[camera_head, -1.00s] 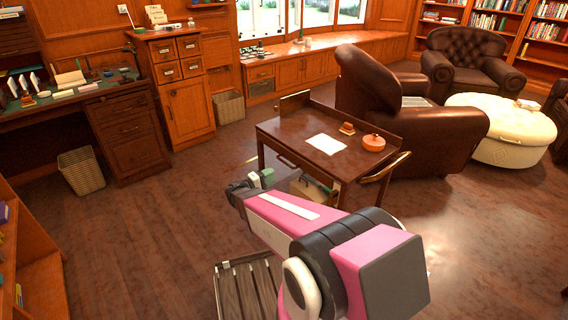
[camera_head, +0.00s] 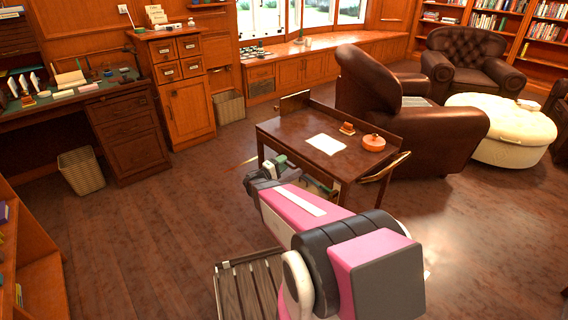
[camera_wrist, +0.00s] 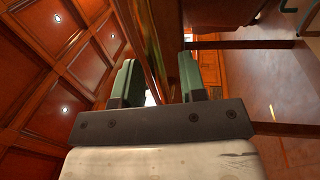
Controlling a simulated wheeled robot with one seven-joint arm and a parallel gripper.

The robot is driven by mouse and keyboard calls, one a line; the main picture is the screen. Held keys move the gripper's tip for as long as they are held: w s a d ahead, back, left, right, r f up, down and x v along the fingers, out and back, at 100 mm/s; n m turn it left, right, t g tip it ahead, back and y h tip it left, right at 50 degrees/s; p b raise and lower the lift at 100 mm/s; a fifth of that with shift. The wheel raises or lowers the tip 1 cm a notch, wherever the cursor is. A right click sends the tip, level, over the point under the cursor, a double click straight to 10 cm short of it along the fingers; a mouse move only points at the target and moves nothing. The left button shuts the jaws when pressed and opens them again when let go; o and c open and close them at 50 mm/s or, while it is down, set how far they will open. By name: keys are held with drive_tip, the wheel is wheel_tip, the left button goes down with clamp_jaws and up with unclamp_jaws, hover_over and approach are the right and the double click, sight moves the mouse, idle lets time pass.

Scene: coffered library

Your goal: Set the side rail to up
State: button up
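A dark wooden serving cart (camera_head: 290,143) stands in the middle of the head view. A low rail (camera_head: 358,118) runs along its back, a raised panel (camera_head: 295,102) stands at its far left end, and a brass bar (camera_head: 388,167) slants at its right end. I cannot tell which is the side rail. My gripper (camera_head: 266,172) is at the cart's near left side, below the top. In the wrist view its green fingers (camera_wrist: 160,85) are apart. A thin brown wooden edge (camera_wrist: 152,50) shows in the gap, but its depth and any contact are unclear.
On the cart lie a white paper (camera_head: 325,144), an orange round pot (camera_head: 373,142) and a small brown item (camera_head: 347,128). A leather armchair (camera_head: 420,130) stands close behind.

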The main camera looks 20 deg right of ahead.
drive_tip(key=shift+w+d+r, duration=0.1)
drive_tip(key=shift+w+d, duration=0.05)
drive_tip(key=shift+d, duration=0.25)
drive_tip(key=shift+c, duration=0.3)
clamp_jaws()
drive_tip(key=shift+a+r, duration=0.1)
